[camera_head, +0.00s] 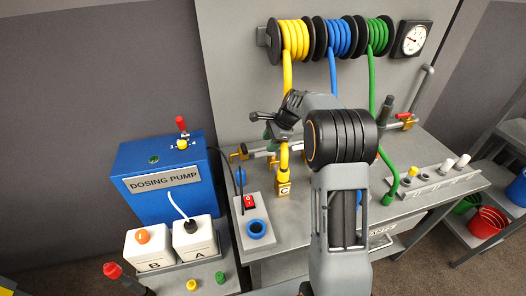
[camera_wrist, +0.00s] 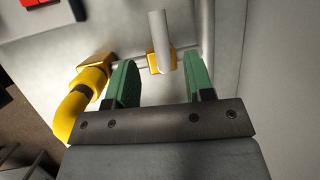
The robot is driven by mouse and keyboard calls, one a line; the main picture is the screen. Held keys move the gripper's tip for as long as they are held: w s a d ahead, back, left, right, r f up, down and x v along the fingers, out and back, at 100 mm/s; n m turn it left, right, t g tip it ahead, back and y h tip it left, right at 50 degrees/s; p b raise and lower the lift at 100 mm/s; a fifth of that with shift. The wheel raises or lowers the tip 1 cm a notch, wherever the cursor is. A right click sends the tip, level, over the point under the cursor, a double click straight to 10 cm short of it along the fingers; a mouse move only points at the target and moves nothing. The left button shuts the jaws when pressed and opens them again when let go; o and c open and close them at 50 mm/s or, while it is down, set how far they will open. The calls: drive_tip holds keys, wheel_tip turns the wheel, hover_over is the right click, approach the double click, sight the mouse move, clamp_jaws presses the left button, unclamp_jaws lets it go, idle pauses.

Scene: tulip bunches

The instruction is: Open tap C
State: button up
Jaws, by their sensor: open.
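My gripper (camera_head: 270,134) is above and just left of this label, partly hidden by my wrist. In the wrist view its two green fingers (camera_wrist: 161,68) are apart, with nothing held. A pale grey cylindrical piece on a brass base (camera_wrist: 159,35) shows in the gap between them, beyond the tips. I cannot tell whether it is the tap's handle. The yellow hose with its brass end (camera_wrist: 92,82) lies left of the left finger.
A blue dosing pump (camera_head: 165,178) and a grey box with a red switch (camera_head: 250,202) stand left of the tap. Yellow, blue and green hose reels (camera_head: 340,37) hang above. A pipe with a red-handled tap (camera_head: 404,117) is at right. My arm hides the bench's middle.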

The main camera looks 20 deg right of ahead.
sight(263, 153)
drive_tip(key=shift+p+x, duration=0.3)
drive_tip(key=shift+x, duration=2.8)
drive_tip(key=shift+s, duration=0.1)
clamp_jaws()
